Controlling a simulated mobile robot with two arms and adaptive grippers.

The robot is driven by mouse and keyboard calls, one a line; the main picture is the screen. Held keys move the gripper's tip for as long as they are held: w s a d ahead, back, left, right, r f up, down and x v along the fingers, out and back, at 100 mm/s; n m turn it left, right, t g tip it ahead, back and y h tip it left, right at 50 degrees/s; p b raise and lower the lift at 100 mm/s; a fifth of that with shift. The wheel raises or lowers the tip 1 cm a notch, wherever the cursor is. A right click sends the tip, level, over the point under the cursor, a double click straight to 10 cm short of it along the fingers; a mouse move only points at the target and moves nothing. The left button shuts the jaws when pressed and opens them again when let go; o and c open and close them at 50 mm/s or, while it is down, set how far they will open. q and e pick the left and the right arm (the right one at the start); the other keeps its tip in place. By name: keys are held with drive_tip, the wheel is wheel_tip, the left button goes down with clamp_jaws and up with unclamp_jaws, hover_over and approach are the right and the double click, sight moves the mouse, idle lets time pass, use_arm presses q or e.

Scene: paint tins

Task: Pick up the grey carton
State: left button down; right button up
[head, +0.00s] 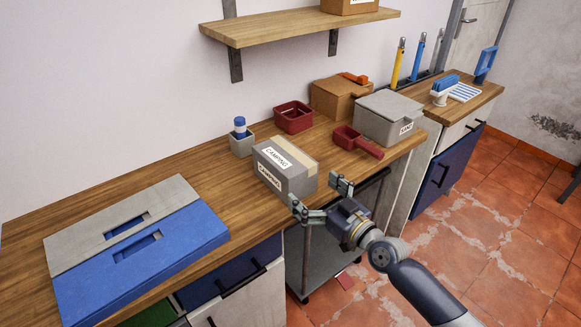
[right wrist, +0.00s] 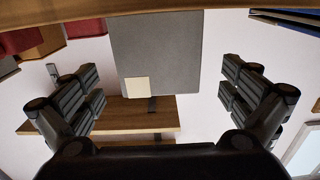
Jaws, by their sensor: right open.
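The grey carton (head: 296,184) stands on the wooden worktop near its front edge. It has a tan tape strip on top and "CAMPING" labels. My right gripper (head: 317,193) is open at the carton's near right end, with its fingers spread toward it. In the right wrist view, the carton's plain grey face (right wrist: 155,50), with a cream tape end, lies ahead between the lines of the two open fingers (right wrist: 162,86). A gap shows on both sides. I cannot tell whether the fingertips reach past that face. My left gripper is not in view.
A blue and grey case (head: 150,258) lies to the left on the worktop (head: 190,160). Behind the carton are a small grey box with a blue-capped item (head: 241,143) and a red bin (head: 293,117). A red scoop (head: 357,142) and a grey lidded box (head: 388,120) stand to the right.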

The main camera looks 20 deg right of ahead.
sight(303, 183)
drive_tip(key=x, duration=0.4)
drive_tip(key=shift+a, duration=0.1)
drive_tip(key=x, duration=0.6)
drive_tip(key=shift+d+f+b, duration=0.2)
drive_tip(key=shift+b, duration=0.2)
drive_tip(key=shift+s, duration=0.1)
drive_tip(key=c, duration=1.3)
drive_tip(key=shift+r, duration=0.15)
drive_tip(key=shift+c, duration=0.9)
